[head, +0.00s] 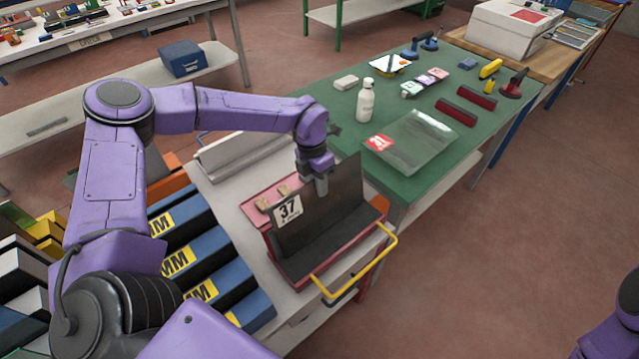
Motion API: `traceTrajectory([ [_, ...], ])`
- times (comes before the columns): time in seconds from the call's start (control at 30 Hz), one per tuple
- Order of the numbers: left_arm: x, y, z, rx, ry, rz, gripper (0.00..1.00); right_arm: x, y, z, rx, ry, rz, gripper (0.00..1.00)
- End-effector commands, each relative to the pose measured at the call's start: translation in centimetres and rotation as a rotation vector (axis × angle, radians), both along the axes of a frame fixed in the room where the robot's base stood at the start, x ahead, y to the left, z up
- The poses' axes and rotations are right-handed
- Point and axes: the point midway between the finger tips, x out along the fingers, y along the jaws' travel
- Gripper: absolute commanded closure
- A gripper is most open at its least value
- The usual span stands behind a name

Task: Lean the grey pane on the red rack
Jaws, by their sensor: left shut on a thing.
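The red rack (376,230) stands on the light bench at the centre, with a yellow bar handle (372,264) at its front. The dark grey pane (345,195) is upright and tilted back at the rack, its lower edge down by the rack's dark base (312,264). I cannot tell whether it rests fully on the base. My left gripper (321,190) is shut on the pane's upper edge, near its middle. The fingertips partly hide that edge. My right gripper is outside the picture; only part of that arm shows at the lower right.
A white sign reading 37 (288,210) is at the pane's left end. Blue boxes (185,218) stand left of the bench. The green table (400,190) behind holds a clear pane (420,137), a white bottle (365,101) and red blocks (455,112). The floor at right is clear.

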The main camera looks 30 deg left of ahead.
Motion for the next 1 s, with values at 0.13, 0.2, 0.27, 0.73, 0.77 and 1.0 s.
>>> traceTrajectory([
  [0.13,0.05,-0.03,0.13,-0.001,-0.002,-0.001,1.0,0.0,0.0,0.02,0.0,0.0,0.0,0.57],
  [0.2,0.05,-0.03,0.13,-0.001,-0.002,-0.001,1.0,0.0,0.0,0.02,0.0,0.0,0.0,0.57],
  [0.27,0.05,-0.03,0.1,-0.001,-0.002,-0.001,1.0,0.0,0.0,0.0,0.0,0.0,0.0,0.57],
  [0.73,0.06,-0.03,-0.53,-0.001,-0.002,-0.001,1.0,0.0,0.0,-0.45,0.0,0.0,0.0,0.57],
  [0.77,0.06,-0.03,-0.57,-0.001,-0.002,-0.001,1.0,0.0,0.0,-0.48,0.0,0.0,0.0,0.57],
  [1.0,0.04,-0.02,-0.64,-0.001,-0.002,-0.001,0.61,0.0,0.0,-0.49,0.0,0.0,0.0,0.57],
])
